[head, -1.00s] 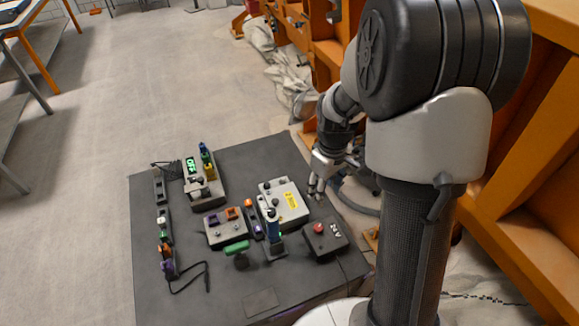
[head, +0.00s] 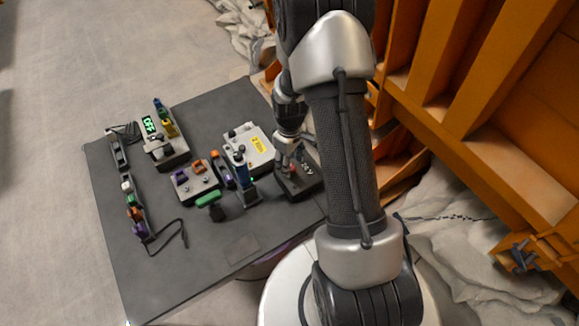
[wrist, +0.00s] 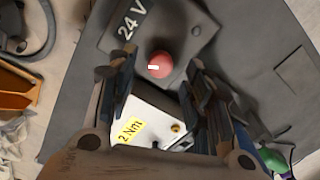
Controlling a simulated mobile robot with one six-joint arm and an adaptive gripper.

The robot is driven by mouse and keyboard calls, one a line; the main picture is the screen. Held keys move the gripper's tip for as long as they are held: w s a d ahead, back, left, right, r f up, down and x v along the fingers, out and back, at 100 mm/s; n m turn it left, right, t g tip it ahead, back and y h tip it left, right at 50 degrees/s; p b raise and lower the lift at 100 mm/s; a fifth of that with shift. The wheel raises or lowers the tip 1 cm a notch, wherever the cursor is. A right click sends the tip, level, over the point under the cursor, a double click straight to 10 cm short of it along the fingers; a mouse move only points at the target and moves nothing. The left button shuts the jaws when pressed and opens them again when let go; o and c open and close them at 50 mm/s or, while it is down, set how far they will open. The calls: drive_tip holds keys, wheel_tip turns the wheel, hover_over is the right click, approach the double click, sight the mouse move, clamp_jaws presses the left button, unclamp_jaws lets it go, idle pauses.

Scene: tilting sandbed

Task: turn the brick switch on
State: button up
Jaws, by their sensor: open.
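A dark box labelled 24 V (head: 306,180) stands at the right side of the black board; it also fills the top of the wrist view (wrist: 190,28). Its round red switch (wrist: 160,65) has a small white mark. Whether this box is the brick, and whether the switch is on, I cannot tell. My gripper (wrist: 162,70) is open and empty, pointing down, with a finger on either side of the red switch in the picture. In the head view my gripper (head: 287,158) is right over the box and partly hides it. The gap to the switch is unclear.
A pale box with a yellow label (head: 256,143) stands beside the 24 V box. A blue-handled device (head: 241,175), a green-handled part (head: 208,200) and a unit with a green OFF display (head: 150,124) stand further left. The board's front (head: 200,262) is mostly clear.

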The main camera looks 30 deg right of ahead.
drive_tip(key=shift+f, duration=1.2)
drive_tip(key=shift+c, duration=0.3)
drive_tip(key=c, duration=1)
drive_tip(key=shift+m, duration=0.3)
drive_tip(key=m, duration=0.5)
drive_tip(key=shift+m, duration=0.3)
drive_tip(key=m, duration=0.5)
drive_tip(key=shift+m, duration=0.3)
